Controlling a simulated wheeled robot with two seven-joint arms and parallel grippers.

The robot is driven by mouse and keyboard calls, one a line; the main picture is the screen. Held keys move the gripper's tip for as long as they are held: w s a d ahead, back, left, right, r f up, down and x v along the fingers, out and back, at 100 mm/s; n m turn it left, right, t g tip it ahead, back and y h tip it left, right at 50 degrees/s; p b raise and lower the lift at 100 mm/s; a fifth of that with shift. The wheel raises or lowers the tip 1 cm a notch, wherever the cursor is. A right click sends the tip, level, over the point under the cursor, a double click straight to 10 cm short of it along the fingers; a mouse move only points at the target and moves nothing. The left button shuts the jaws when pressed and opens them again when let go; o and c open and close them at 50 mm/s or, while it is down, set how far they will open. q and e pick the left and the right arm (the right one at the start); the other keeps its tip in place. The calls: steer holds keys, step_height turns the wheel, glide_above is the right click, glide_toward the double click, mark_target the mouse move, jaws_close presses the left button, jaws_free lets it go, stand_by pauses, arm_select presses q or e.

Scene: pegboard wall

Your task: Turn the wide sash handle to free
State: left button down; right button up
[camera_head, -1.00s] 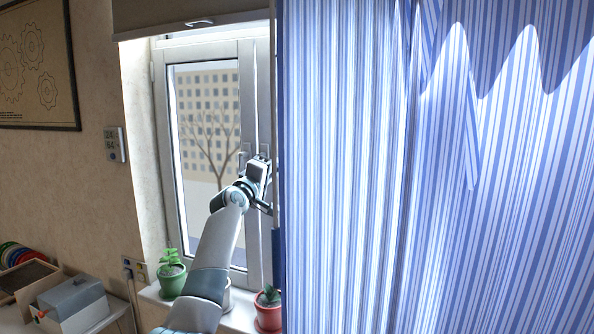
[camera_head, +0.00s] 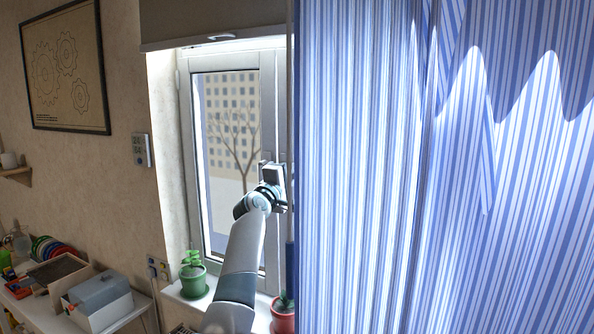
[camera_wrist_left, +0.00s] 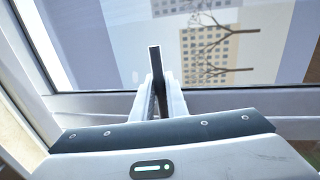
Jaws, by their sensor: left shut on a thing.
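The wide sash (camera_head: 197,150) is the glazed window leaf left of the curtain in the head view, and it looks closed in its frame. My left gripper (camera_head: 285,190) is at the right edge of this sash, next to the curtain. In the left wrist view a dark bar-like handle (camera_wrist_left: 155,62) stands between the two pale fingers of my left gripper (camera_wrist_left: 159,88), which are shut on it. In the head view my gripper largely hides the handle, so its exact angle cannot be told. My right gripper is not in view.
A blue striped curtain (camera_head: 370,170) hangs close to the right of my left gripper. A green pot (camera_head: 194,284) and a red pot (camera_head: 284,320) stand on the sill below my arm. A roller blind (camera_head: 210,22) hangs above. A grey box (camera_head: 98,292) is at lower left.

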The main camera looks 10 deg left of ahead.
arm_select(q)
steer(key=c, duration=1.7)
jaws_free()
steer(key=shift+r, duration=0.25)
steer(key=shift+c, duration=0.2)
steer(key=shift+w+d+f, duration=0.1)
steer(key=shift+f, duration=0.05)
steer(key=b+v, duration=0.6)
steer(key=v, duration=1.1)
steer(key=shift+b, duration=0.35)
steer(key=shift+f, duration=0.15)
